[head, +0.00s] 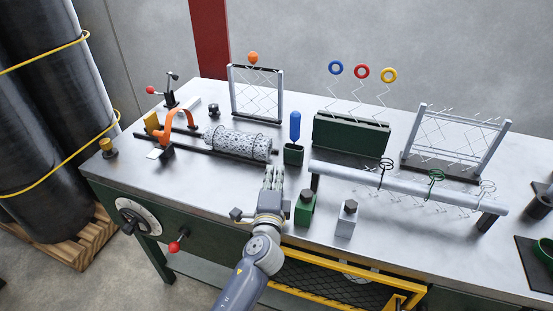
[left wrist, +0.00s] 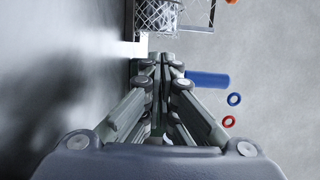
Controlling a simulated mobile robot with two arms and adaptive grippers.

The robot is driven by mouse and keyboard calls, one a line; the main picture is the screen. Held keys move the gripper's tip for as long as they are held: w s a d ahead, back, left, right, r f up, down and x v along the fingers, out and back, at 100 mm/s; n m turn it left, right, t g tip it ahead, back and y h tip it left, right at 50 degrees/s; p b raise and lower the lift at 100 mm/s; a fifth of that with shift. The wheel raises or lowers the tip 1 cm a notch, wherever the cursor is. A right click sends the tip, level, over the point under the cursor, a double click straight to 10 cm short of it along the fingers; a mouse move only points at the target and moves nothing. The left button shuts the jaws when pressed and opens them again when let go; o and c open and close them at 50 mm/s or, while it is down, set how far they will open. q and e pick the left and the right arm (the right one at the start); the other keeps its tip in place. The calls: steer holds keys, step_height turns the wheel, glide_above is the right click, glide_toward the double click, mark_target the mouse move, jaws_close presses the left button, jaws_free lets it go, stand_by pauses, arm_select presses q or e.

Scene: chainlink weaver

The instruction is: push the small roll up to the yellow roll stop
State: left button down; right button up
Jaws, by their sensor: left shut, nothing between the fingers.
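The small roll (head: 237,144) is a bundle of grey wire mesh lying on dark rails, with its right end near my left gripper. My left gripper (head: 273,171) is shut and empty, just in front of and to the right of the roll's right end. In the left wrist view the mesh roll (left wrist: 158,14) shows beyond the fingertips (left wrist: 160,60). My right gripper is not visible.
A dark green holder (head: 293,154) with a blue handle stands right of the roll. A green block (head: 305,209) and a grey block (head: 346,218) stand near the front edge. A long grey bar (head: 400,184) lies at the right. A mesh frame (head: 257,94) stands behind.

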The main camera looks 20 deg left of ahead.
mark_target(208, 142)
arm_select(q)
steer(key=x, duration=0.5)
steer(key=shift+w, duration=0.15)
steer(key=shift+a, duration=0.2)
steer(key=a, duration=0.7)
steer(key=a+p, duration=0.1)
steer(key=a, duration=1.4)
steer(key=shift+w, duration=0.3)
steer(key=shift+d, duration=0.1)
